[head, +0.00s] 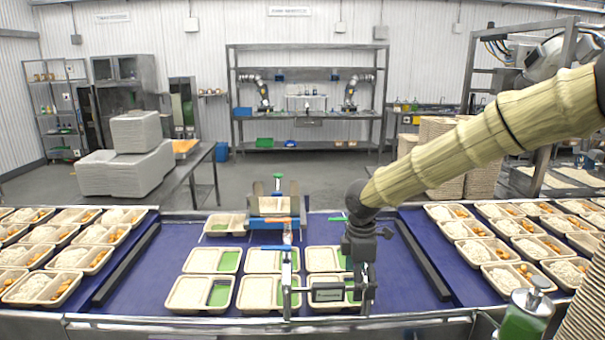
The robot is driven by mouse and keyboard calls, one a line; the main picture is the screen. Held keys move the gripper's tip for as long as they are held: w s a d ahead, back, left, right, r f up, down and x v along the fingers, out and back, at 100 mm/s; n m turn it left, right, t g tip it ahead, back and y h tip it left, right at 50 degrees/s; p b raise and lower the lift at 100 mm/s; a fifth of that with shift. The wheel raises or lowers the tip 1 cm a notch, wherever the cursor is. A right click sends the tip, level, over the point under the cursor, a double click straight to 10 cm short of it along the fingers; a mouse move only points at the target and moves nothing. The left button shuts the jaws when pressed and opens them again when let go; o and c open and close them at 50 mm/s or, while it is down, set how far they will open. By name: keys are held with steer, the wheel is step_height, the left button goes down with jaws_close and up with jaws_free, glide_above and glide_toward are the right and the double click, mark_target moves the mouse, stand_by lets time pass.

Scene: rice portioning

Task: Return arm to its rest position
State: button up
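My arm (490,140), in a tan ribbed sleeve, reaches in from the right side of the head view. My gripper (362,285) hangs from the dark wrist over the front middle of the blue conveyor (147,270). The gripper and wrist partly hide the trays at the right of this group.
Black rails (127,265) flank the middle lane. Filled trays (42,287) line the left, and more filled trays (510,278) line the right. A small box-like station (275,206) stands behind the middle trays. A green-bodied dispenser (526,315) is at front right.

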steer(key=s+d+f+n+t+h+b, duration=0.15)
steer(key=s+d+f+n, duration=0.25)
steer(key=f+n, duration=0.6)
steer(key=s+d+f+n+h+b, duration=0.2)
steer(key=s+d+f+n, duration=0.2)
steer(key=f+n, duration=0.6)
steer(key=s+d+f+n+t+h+b, duration=0.1)
steer(key=s+d+f+n, duration=0.45)
steer(key=f, duration=0.85)
steer(key=s+a+f+n+g+y+b, duration=0.1)
steer(key=s+f+n, duration=0.4)
steer(key=s+n, duration=0.4)
steer(key=s+a+f+n+y+b, duration=0.1)
steer(key=s+f+n, duration=0.3)
steer(key=s+n, duration=0.5)
steer(key=s+a+f+n+g+y+b, duration=0.1)
steer(key=s+a+f+n+y+b, duration=0.1)
steer(key=s+f+n, duration=0.3)
steer(key=s+a+n+y, duration=0.1)
steer(key=s+n, duration=0.3)
steer(key=s, duration=0.1)
steer(key=shift+s+f+n+g, duration=0.15)
steer(key=shift+f+n+g, duration=0.2)
